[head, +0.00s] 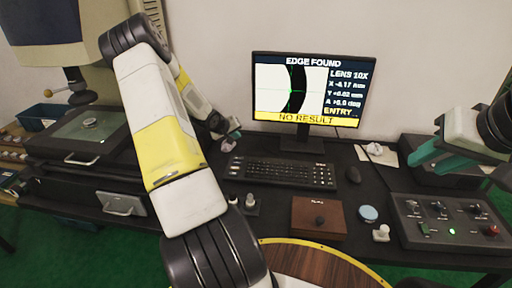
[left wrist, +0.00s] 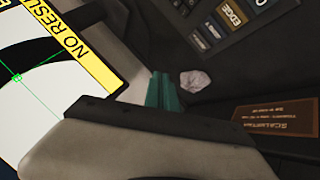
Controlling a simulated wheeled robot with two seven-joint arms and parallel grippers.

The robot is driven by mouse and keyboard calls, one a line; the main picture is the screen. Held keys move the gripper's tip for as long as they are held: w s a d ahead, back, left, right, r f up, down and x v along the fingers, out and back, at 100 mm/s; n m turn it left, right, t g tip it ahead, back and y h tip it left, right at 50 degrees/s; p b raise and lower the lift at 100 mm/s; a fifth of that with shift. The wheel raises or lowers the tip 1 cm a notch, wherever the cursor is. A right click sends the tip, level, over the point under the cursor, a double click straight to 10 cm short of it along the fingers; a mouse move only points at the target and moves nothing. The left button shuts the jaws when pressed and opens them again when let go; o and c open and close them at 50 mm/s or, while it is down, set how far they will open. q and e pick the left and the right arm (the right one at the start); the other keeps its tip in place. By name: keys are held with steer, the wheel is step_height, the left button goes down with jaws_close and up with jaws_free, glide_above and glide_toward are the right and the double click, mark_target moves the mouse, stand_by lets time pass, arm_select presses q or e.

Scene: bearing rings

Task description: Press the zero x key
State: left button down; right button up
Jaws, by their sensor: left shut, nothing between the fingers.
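A dark key panel (left wrist: 257,30) with several keys shows at the top of the left wrist view. One key reads EDGE (left wrist: 232,14); I cannot read a zero x label on any key, and the panel is cut off by the frame edge. My left gripper (head: 233,133) is shut and empty, left of the monitor in the head view; its teal fingers (left wrist: 165,91) show in the left wrist view, apart from the visible keys. My right gripper (head: 438,158) is open and empty at the right. The monitor (head: 312,90) reads EDGE FOUND and NO RESULT, with X -4.17 mm.
A crumpled pale lump (left wrist: 196,81) lies beside the left fingers. My left arm hides part of the desk.

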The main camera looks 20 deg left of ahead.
mark_target(237, 159)
arm_select(q)
steer(key=shift+f, duration=4.4)
steer(key=shift+f, duration=0.1)
steer(key=shift+f, duration=0.3)
steer(key=shift+f, duration=0.35)
steer(key=shift+r, duration=0.75)
steer(key=shift+r, duration=2.5)
